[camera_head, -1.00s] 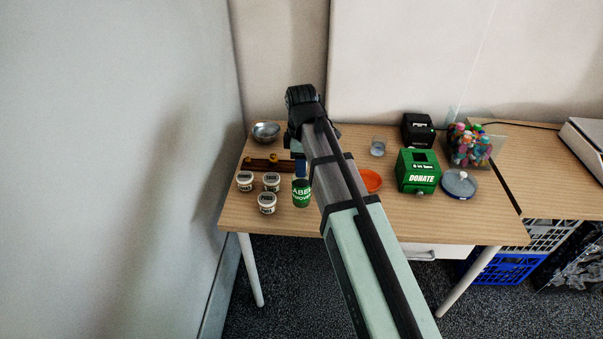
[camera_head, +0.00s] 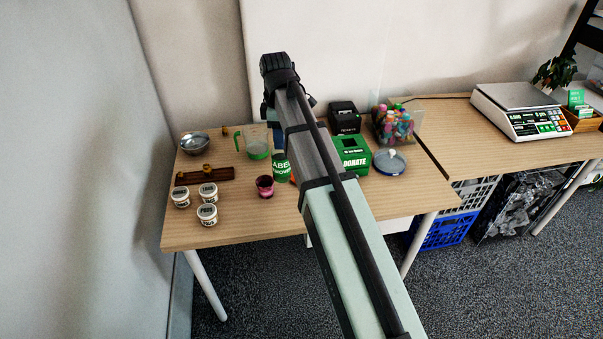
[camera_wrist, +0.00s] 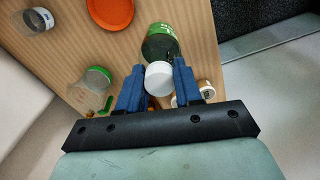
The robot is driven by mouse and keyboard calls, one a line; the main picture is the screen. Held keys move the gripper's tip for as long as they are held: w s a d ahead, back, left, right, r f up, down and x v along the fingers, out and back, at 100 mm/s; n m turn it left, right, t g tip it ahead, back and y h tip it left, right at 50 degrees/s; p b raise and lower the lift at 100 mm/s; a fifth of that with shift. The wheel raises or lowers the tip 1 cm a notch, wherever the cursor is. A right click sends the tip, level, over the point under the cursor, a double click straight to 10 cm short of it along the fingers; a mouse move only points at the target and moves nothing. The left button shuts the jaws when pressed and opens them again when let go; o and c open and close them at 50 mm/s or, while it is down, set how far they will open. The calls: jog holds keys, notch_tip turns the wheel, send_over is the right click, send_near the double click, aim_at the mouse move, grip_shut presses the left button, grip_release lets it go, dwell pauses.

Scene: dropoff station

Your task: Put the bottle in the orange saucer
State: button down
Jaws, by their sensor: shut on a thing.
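The bottle (camera_head: 281,168), dark with a green label and a white cap, is in my gripper. The wrist view shows its green body (camera_wrist: 160,42) pointing away from me and its white cap between the blue fingers. My gripper (camera_wrist: 159,66) is shut on it; in the head view the arm hides most of the gripper. The orange saucer (camera_wrist: 110,10) lies flat on the table, left of the bottle and apart from it in the wrist view. In the head view only a sliver of the saucer (camera_head: 293,180) shows beside the arm. I cannot tell how high the bottle is.
A clear jug with a green handle (camera_head: 257,145) stands left of the bottle, and a dark pink cup (camera_head: 265,187) stands in front. White tubs (camera_head: 207,215) and a metal bowl (camera_head: 194,144) are further left. The green donation box (camera_head: 353,157) is right of the arm.

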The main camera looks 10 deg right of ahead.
jog(key=shift+w+d+n, duration=1.3)
jog(key=shift+w+d, duration=2.95)
jog(key=shift+w, duration=0.05)
notch_tip(320, 180, down, 9)
jog(key=shift+r, duration=0.15)
jog(key=c, duration=0.8)
grip_release()
jog(key=shift+o, duration=0.2)
notch_tip(320, 180, up, 12)
